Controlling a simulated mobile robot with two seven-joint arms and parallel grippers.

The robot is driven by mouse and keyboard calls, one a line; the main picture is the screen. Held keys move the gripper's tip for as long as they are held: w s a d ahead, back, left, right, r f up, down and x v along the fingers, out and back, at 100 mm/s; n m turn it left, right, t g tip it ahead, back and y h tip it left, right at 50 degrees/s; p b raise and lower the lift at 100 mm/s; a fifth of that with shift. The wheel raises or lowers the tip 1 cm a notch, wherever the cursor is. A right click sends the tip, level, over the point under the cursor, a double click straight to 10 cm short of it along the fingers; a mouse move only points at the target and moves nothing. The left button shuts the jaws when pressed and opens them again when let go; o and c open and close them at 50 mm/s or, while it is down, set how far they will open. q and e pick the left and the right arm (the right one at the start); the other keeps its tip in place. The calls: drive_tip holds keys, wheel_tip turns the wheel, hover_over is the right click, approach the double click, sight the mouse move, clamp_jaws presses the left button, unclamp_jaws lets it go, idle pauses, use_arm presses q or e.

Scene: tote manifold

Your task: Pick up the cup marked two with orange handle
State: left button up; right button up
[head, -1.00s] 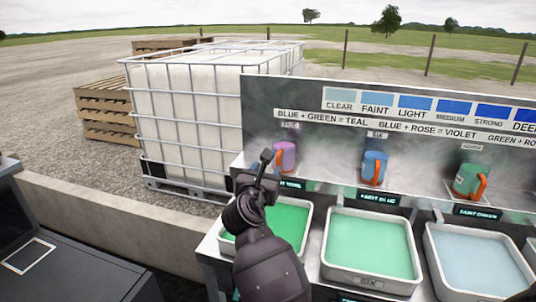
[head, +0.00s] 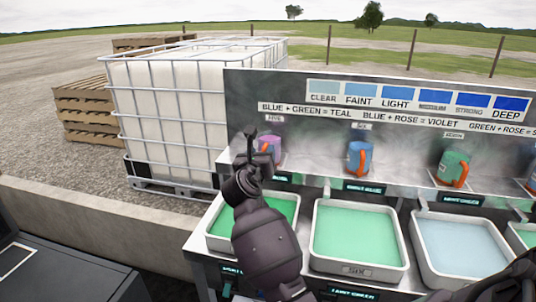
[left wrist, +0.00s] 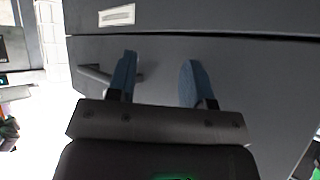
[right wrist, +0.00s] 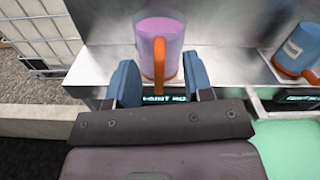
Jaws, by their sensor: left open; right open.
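A purple cup with an orange handle (right wrist: 170,35) stands on the metal shelf, handle facing my right gripper. In the head view the purple cup (head: 271,146) is partly hidden by that gripper (head: 259,143). My right gripper (right wrist: 160,82) is open, its blue fingers on either side of the handle's line, just in front of the cup. A blue cup (head: 360,157) and a green cup (head: 452,166), both orange-handled, stand farther right. I cannot read a "two" on any cup. My left gripper (left wrist: 158,80) is open and empty, facing a dark panel, outside the head view.
Trays of green liquid (head: 359,272) and pale blue liquid (head: 415,240) stand below the shelf. A sign board (head: 245,88) rises behind the cups. A caged white tank (head: 165,95) and pallets (head: 85,118) stand left.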

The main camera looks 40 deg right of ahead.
sight(264, 145)
drive_tip(key=x, duration=0.3)
drive_tip(key=shift+w+d+f+b, duration=0.15)
drive_tip(key=shift+w+b, duration=0.2)
drive_tip(key=shift+b, duration=0.05)
drive_tip(key=shift+w+d, duration=0.15)
drive_tip(key=shift+d, duration=0.1)
clamp_jaws()
